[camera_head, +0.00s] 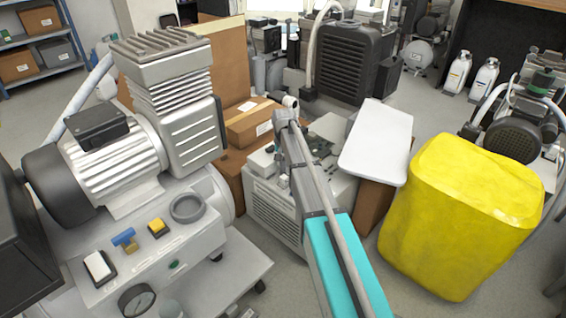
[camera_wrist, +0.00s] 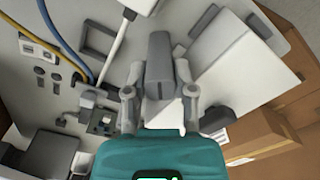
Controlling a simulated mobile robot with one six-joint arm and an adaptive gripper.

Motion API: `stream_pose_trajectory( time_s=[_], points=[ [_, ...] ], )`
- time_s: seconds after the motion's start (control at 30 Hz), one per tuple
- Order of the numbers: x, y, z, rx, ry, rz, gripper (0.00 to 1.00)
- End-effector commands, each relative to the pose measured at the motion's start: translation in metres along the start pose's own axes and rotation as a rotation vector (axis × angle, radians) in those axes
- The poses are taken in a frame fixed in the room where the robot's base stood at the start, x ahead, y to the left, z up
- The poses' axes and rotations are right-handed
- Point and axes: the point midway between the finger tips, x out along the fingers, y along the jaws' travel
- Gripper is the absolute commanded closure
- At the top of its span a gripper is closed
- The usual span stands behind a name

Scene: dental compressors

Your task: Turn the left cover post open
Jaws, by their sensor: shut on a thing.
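In the wrist view, my gripper (camera_wrist: 159,82) has a finger on each side of a dark grey upright block, which I take to be the left cover post (camera_wrist: 158,52). The fingers are shut on it. A pale flat panel (camera_wrist: 230,60) lies to the right of the post, close to the right finger. In the head view, the white unit (camera_head: 275,213) with a grille stands below my arm in the middle. My arm hides part of its top, and I cannot make out the gripper or the post there.
A large compressor (camera_head: 175,85) stands at left. A yellow container (camera_head: 460,215) and a white board (camera_head: 377,140) are to the right. Cardboard boxes (camera_head: 250,122) are behind the unit. Blue and yellow hoses (camera_wrist: 62,35) run at left in the wrist view.

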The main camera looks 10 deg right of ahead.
Motion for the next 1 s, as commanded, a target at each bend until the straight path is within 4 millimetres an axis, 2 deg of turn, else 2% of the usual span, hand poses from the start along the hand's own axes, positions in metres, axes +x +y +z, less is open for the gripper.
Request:
stream_pose_trajectory(
  time_s=[0.07,0.1,0.27,0.3,0.73,0.87,1.0],
  points=[
    [0.000,0.000,0.002,0.000,-0.004,0.001,1.00],
    [0.000,0.000,0.002,0.000,-0.004,0.001,0.64],
    [0.000,0.000,0.001,0.000,-0.003,0.001,0.34],
    [0.000,0.000,0.001,0.000,-0.002,0.001,0.31],
    [-0.002,0.002,0.004,-0.004,-0.001,0.001,0.31],
    [-0.009,0.006,0.016,-0.016,-0.001,0.001,0.31],
    [-0.023,0.015,0.042,-0.044,-0.001,0.001,0.31]
  ],
)
